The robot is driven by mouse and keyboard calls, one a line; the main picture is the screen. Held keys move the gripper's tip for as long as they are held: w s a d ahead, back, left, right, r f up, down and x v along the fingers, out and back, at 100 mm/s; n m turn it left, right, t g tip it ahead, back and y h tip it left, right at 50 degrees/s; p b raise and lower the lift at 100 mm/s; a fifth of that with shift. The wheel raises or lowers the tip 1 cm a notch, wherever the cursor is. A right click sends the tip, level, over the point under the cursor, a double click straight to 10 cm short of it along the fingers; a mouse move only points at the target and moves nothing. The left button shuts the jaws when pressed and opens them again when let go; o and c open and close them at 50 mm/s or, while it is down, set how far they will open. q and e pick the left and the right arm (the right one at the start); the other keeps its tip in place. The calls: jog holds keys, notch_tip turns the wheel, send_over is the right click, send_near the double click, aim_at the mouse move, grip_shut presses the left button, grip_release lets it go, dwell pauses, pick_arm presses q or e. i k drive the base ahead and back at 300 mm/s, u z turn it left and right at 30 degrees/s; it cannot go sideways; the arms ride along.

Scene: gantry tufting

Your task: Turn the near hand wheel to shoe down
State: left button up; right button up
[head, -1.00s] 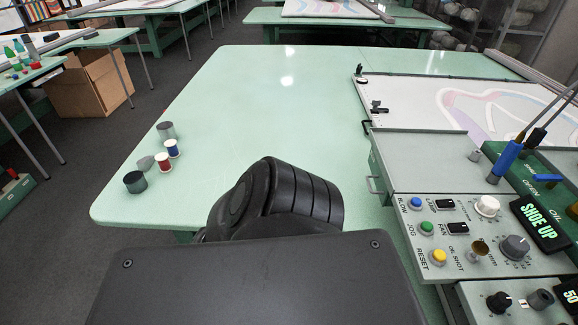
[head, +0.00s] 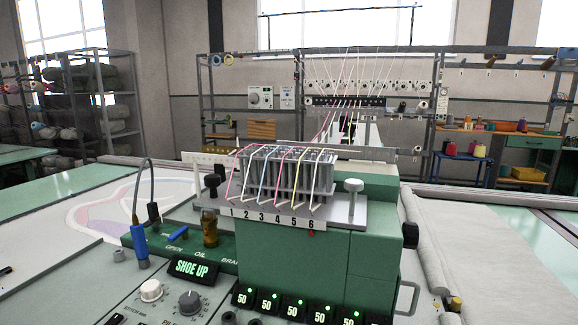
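The tufting machine's green head (head: 300,265) stands in the middle, with numbered yarn guides 1 to 6 and coloured yarns on top. A display (head: 194,269) on the left of the head reads SHOE UP. Neither of my grippers is in view, and nothing touches the wheel or knob.
Several small displays reading 50 (head: 267,302) line the front. A metal handle (head: 408,298) sticks out at the head's right. Grey rolled cloth (head: 440,235) lies right of it. A blue-handled lever (head: 140,245) and an amber oil cup (head: 209,228) stand left.

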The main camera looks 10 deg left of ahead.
aim_at(410, 230)
jog(key=z, duration=0.65)
jog(key=k, duration=0.7)
jog(key=z, duration=0.5)
jog(key=k, duration=0.7)
jog(key=u, duration=0.2)
